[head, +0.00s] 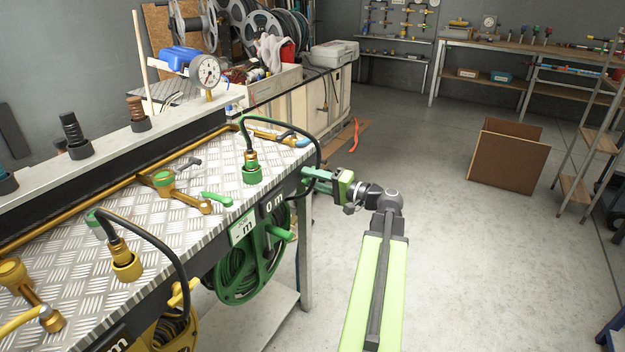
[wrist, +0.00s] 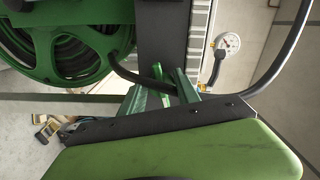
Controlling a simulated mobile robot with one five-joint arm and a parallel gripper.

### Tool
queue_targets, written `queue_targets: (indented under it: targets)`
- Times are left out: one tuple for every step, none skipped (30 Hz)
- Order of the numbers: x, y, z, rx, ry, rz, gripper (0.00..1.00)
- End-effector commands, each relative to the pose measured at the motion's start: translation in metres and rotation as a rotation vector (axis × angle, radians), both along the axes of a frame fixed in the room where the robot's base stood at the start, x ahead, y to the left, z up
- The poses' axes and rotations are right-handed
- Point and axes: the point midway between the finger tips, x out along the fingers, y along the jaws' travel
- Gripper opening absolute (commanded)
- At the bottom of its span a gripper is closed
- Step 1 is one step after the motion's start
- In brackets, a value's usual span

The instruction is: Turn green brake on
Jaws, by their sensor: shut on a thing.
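The green hose reel (head: 252,268) hangs under the front edge of the metal bench, with a green crank handle (head: 283,233). It also shows at the upper left in the wrist view (wrist: 75,35). My gripper (head: 310,181) reaches in from the right at the bench's front right corner, above and right of the reel. Its green jaws (wrist: 168,80) are shut on the green brake (wrist: 165,99), a small green piece between them. My jaws hide most of the brake, and its on or off position cannot be told.
A black hose loops from the green coupling (head: 252,168) over the bench edge close to my gripper. A green-handled valve (head: 217,199) lies on the bench top (head: 140,205). A yellow brake (head: 183,292) sits further left. Open floor (head: 440,240) lies to the right.

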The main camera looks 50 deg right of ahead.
Motion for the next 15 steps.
queue_targets:
  targets:
    - [0.0,0.0001,0.0008,0.037,0.009,0.0,0.0]
    - [0.0,0.0002,0.0012,0.068,0.017,0.0,0.0]
    - [0.0,0.0002,0.0017,0.113,0.028,0.0,0.0]
    - [0.0001,0.0002,0.0019,0.144,0.036,0.0,0.0]
    - [-0.0001,0.0002,0.0022,0.173,0.043,0.0,0.0]
    - [0.0,0.0002,0.0024,0.205,0.051,0.0,0.0]
    - [0.0,0.0001,0.0025,0.225,0.056,0.0,0.0]
    - [-0.0001,0.0001,0.0025,0.239,0.059,0.0,0.0]
    - [-0.0001,0.0001,0.0025,0.251,0.063,0.0,0.0]
    - [-0.0005,-0.0001,0.0025,0.255,0.063,-0.001,0.0]
    - [-0.0006,0.0,0.0024,0.256,0.064,-0.001,0.0]
    - [-0.0007,-0.0002,0.0024,0.256,0.063,-0.002,0.0]
    - [-0.0007,-0.0002,0.0024,0.256,0.063,-0.002,0.0]
    - [-0.0007,-0.0002,0.0024,0.255,0.063,-0.002,0.0]
    - [-0.0007,-0.0002,0.0024,0.255,0.063,-0.002,0.0]
